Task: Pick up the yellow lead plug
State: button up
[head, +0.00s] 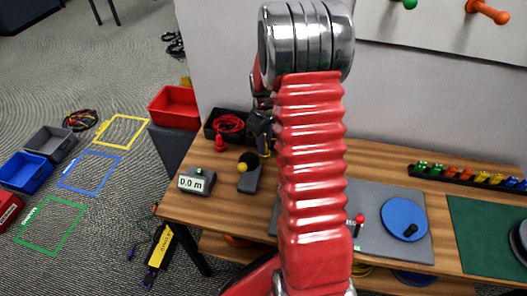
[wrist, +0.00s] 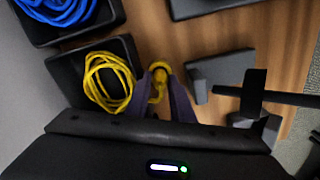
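The yellow lead lies coiled (wrist: 108,82) in a dark tray (wrist: 62,72) in the wrist view. Its yellow plug end (wrist: 158,76) is outside the tray, just right of it, over the wooden table. My gripper (wrist: 159,88) has its two purple fingers on either side of the plug end, spread apart, with the yellow end between the tips. I see no firm contact on both sides. In the head view my gripper (head: 264,132) is at the back of the table, partly hidden by my red arm, with a bit of yellow (head: 265,153) below it. The yellow coil is hidden there.
A tray with a red cable (head: 228,122) stands left of my gripper. A blue cable (wrist: 58,10) lies in another tray. A dark block (wrist: 222,70) stands close right of the fingers.

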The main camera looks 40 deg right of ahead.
jog(key=shift+f, duration=0.3)
jog(key=shift+c, duration=0.5)
grip_shut()
